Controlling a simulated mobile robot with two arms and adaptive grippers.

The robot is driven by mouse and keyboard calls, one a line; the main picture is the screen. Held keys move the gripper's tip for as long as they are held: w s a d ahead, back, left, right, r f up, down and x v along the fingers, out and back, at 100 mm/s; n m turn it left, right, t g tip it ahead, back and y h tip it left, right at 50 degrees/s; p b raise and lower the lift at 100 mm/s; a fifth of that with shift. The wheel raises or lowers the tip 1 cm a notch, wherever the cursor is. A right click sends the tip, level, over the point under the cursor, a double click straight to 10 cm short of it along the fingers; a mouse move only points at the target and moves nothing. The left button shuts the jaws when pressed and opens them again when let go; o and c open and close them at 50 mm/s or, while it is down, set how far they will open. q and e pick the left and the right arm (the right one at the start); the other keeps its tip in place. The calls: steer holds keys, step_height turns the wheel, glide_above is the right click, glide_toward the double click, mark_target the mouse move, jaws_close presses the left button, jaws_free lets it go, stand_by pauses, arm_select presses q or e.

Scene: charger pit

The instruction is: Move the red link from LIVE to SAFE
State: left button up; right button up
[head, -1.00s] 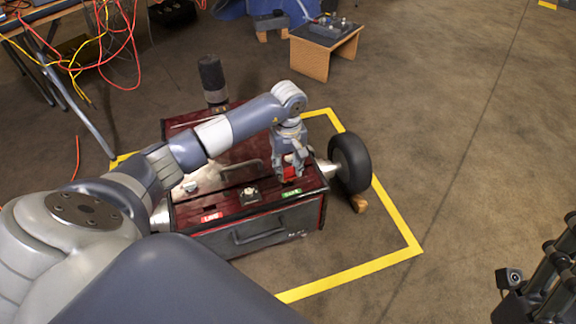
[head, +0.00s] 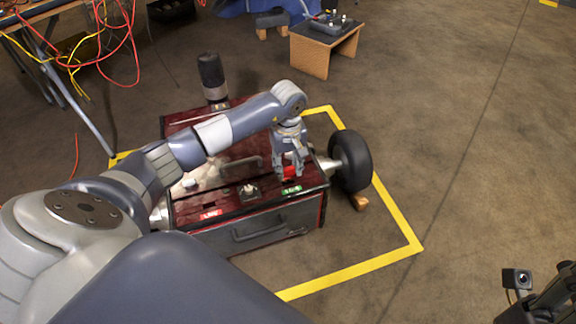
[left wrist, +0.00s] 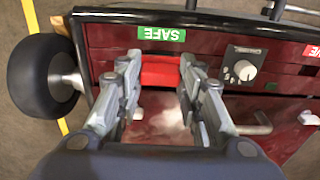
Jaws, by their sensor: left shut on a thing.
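The red link (left wrist: 160,72) sits between the fingertips of my left gripper (left wrist: 158,78) in the left wrist view, right beside the green SAFE label (left wrist: 162,33). In the head view a little of the red link (head: 290,173) shows at the tips of my left gripper (head: 290,174), over the right end of the dark red cart top. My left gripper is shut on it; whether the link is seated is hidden. The red LIVE label (head: 210,214) is at the cart's left front. Part of what looks like my right gripper (head: 540,292) shows at lower right, its jaws unclear.
A knob (left wrist: 243,70) stands on the cart top between the labels. The cart has a black wheel (head: 351,161) and a front handle (head: 258,232). Yellow tape (head: 350,273) marks the floor around it. Open floor lies to the right.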

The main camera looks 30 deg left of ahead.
arm_select(q)
steer(key=shift+f+b, duration=1.15)
steer(key=shift+f, duration=0.25)
steer(key=o, duration=1.1)
steer(key=shift+o, duration=0.2)
step_height(320, 180, up, 12)
